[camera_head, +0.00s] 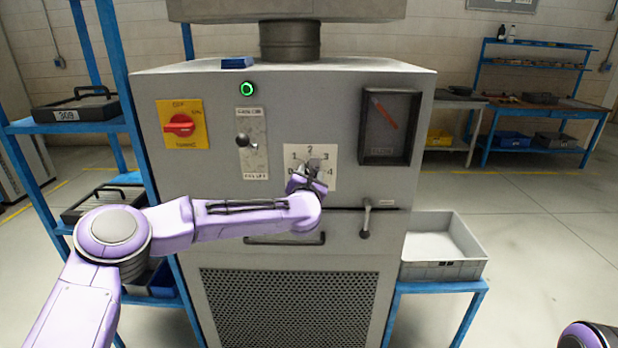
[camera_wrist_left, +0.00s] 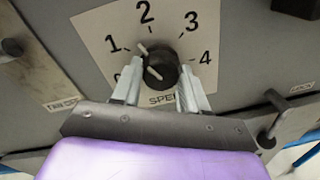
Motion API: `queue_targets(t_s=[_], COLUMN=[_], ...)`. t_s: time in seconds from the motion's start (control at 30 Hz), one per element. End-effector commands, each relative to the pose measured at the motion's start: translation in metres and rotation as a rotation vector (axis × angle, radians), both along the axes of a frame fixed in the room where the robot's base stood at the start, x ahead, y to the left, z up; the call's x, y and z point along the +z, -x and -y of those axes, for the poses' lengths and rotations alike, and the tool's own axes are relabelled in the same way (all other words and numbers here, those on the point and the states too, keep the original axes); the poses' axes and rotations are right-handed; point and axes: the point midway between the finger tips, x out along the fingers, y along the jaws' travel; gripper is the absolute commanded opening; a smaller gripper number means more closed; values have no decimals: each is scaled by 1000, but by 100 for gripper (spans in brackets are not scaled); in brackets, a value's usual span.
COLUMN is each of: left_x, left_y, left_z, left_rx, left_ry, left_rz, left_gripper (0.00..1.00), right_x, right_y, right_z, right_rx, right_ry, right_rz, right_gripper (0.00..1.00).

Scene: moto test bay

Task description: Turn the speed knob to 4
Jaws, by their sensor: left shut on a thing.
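The speed knob (camera_wrist_left: 163,66) is dark and round, on a white dial plate (camera_wrist_left: 100,30) numbered up to 4. The dial plate also shows in the head view (camera_head: 297,150). A white stroke at the knob's upper left points roughly between 1 and 2; a second pale stroke lies on its face, so the exact setting is hard to tell. My left gripper (camera_wrist_left: 161,74) is shut on the knob, one finger on each side. In the head view, my left gripper (camera_head: 309,178) covers most of the knob and the dial's lower part. My right gripper is out of view.
The grey cabinet also carries a red rotary switch (camera_head: 180,125), a toggle lever (camera_head: 245,141), a lit green button (camera_head: 247,88), a gauge (camera_head: 390,125) and a handle (camera_head: 366,218) below right. A grey bin (camera_head: 443,268) stands at the right; a blue rack (camera_head: 105,125) is at the left.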

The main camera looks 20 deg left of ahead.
Motion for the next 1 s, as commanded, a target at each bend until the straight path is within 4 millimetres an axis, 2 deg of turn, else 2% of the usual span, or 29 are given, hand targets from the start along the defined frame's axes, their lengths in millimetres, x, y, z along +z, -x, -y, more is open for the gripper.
queue_targets(t_s=[0.47,1.0], left_x=[3,4], left_y=[0,0], left_z=[1,2], left_rx=[-1,0], left_ry=[-437,-930], left_rz=[-124,-267], left_gripper=[13,13], right_x=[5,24], right_y=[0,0], right_z=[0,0], right_rx=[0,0], right_ry=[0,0], right_rz=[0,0], right_gripper=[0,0])
